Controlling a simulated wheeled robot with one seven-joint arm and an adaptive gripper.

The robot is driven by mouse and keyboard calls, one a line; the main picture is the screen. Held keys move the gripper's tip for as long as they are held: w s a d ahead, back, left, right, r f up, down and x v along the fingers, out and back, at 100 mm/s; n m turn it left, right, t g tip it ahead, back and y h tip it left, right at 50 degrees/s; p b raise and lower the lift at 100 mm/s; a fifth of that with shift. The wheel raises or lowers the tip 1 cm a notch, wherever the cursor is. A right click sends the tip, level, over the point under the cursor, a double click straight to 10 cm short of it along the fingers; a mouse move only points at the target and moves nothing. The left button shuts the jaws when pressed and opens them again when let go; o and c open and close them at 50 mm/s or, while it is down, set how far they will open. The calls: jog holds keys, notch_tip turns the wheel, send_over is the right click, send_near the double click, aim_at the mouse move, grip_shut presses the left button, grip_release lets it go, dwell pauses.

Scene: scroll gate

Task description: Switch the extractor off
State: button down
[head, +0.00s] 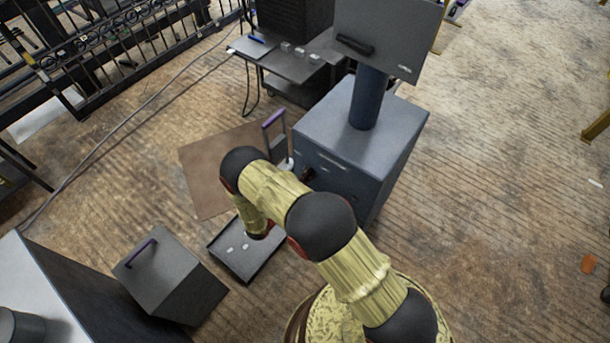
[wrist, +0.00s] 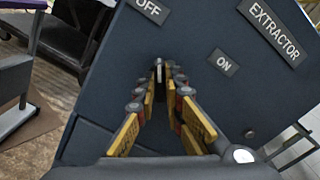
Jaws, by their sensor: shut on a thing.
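The extractor's blue-grey cabinet (head: 370,125) stands right of centre in the head view, with a thick round column on top. In the wrist view its front panel (wrist: 100,95) fills most of the picture. An EXTRACTOR label (wrist: 272,30) is at upper right, an OFF label (wrist: 148,10) at the top and an ON label (wrist: 222,62) right of centre. My gripper (wrist: 159,76) is against the panel, below OFF and left of ON. Its fingers are closed on a small pale switch lever (wrist: 158,66), mostly hidden between them. The lever's exact position cannot be told.
A dark tray (head: 248,262) with small pale pieces lies on the floor below my arm. A grey box with a purple handle (head: 170,275) stands at lower left. A brown mat (head: 205,165) lies left of the cabinet, and a low bench (head: 290,65) stands behind.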

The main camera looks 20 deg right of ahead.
jog(key=shift+n, duration=0.4)
jog(key=c, duration=1.9)
grip_release()
jog(key=shift+a, duration=0.1)
jog(key=v, duration=1.2)
